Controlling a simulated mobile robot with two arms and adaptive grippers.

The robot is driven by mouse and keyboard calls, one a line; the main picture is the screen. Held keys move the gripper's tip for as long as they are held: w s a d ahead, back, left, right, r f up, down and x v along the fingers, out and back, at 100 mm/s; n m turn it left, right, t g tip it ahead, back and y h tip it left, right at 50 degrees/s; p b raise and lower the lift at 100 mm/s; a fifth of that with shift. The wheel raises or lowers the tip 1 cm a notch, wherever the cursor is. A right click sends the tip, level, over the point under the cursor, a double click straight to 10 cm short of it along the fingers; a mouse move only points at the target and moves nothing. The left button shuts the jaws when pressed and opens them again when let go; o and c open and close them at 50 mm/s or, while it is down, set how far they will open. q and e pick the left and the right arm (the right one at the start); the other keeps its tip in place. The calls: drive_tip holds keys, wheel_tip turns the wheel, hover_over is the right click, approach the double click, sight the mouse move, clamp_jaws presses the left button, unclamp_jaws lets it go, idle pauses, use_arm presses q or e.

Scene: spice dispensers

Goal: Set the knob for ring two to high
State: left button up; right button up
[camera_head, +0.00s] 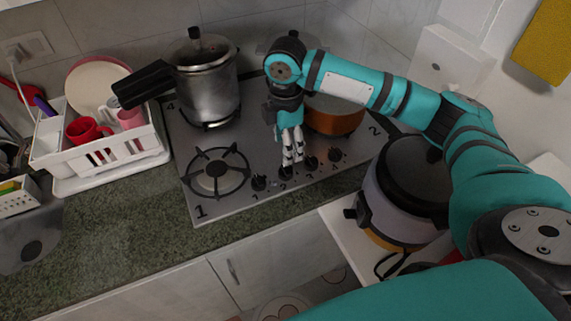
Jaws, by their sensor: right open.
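The cooktop (236,203) is a grey metal plate with four burner places; "1", "2" and "4" can be read on it. Ring two, at the right, has an orange pot (338,118) on it. A row of black knobs runs along the front edge. The knob numbered 2 (285,173) is second from the left; its setting is too small to read. My right gripper (293,161) points down, open and empty, with its fingertips just above or at this knob. I cannot tell whether they touch it. My left gripper is not in view.
A pressure cooker (207,82) stands on ring four, its black handle reaching left. A white dish rack (95,153) with cups is at the left. A rice cooker (405,190) stands right of the cooktop. The front-left counter (130,235) is clear.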

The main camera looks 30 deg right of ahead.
sight(285, 168)
wheel_tip(285, 168, down, 6)
drive_tip(key=shift+s+r+p, duration=0.1)
drive_tip(key=shift+r+p, duration=0.1)
drive_tip(key=shift+p, duration=0.1)
wheel_tip(285, 168, down, 3)
drive_tip(key=shift+r, duration=0.1)
drive_tip(key=shift+f, duration=0.35)
drive_tip(key=c, duration=1.2)
drive_tip(key=shift+o, duration=0.2)
drive_tip(key=shift+r+m+p, duration=0.25)
drive_tip(key=shift+m+p, duration=0.15)
drive_tip(key=shift+p, duration=0.65)
drive_tip(key=m+p, duration=0.5)
drive_tip(key=p, duration=0.2)
drive_tip(key=shift+r+m+p, duration=0.1)
drive_tip(key=shift+m+p, duration=0.2)
drive_tip(key=shift+p, duration=0.1)
use_arm(q)
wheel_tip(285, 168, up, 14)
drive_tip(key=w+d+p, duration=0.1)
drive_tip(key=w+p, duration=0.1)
drive_tip(key=p, duration=0.1)
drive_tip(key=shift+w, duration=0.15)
use_arm(e)
drive_tip(key=shift+f+m, duration=0.2)
drive_tip(key=shift+m, duration=1.6)
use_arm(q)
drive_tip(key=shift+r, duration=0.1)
